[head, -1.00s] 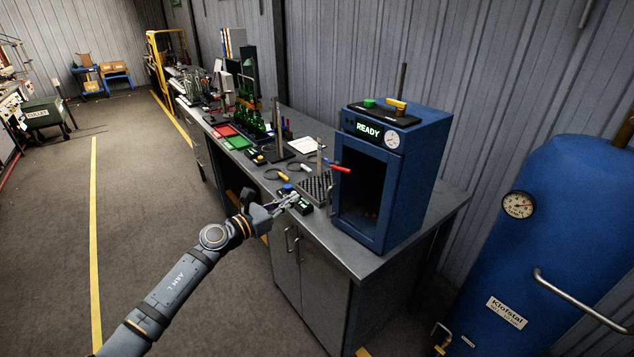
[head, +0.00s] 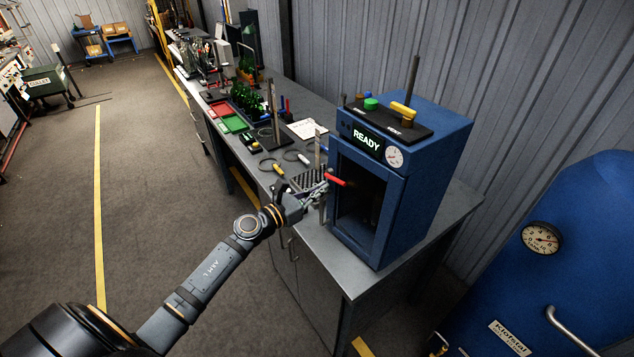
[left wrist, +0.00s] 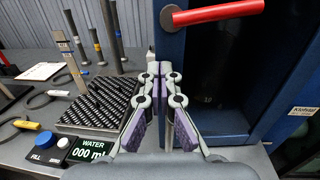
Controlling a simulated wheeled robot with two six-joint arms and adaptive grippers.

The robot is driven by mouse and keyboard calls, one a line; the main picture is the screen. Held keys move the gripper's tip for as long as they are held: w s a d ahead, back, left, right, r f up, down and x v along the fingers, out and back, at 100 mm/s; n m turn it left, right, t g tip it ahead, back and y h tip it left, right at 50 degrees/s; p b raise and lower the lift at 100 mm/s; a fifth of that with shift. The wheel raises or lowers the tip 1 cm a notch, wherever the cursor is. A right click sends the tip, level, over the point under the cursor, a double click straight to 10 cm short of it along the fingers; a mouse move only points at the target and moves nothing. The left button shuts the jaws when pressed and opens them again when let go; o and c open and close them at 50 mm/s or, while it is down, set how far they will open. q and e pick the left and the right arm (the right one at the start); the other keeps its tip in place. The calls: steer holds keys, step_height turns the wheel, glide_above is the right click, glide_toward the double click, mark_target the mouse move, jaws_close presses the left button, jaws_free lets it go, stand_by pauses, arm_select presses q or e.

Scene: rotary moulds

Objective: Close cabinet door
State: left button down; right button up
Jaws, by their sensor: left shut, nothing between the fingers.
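The blue cabinet (head: 410,195) stands on the near end of the bench, with a lit READY display and a dark front framed in blue. A red handle (head: 335,179) sticks out at the front's left edge. I cannot tell the door's exact angle. My left gripper (head: 318,191) is shut and empty, close to the red handle and beside the cabinet's left front edge. In the left wrist view the closed fingers (left wrist: 162,85) lie below the red handle (left wrist: 215,14), in front of a blue vertical edge; contact cannot be told. My right gripper is not in view.
A dark perforated rack (left wrist: 100,103) and a WATER display (left wrist: 85,150) sit left of the fingers. Bottles, cables and red and green trays (head: 228,116) fill the bench further back. A blue tank (head: 570,250) stands at the right.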

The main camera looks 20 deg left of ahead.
arm_select(q)
steer(key=w+h+b, duration=0.1)
steer(key=w+d+m+g+h+b, duration=0.1)
steer(key=b, duration=0.1)
steer(key=shift+w+r, duration=0.1)
steer(key=shift+w, duration=0.15)
stand_by(0.4)
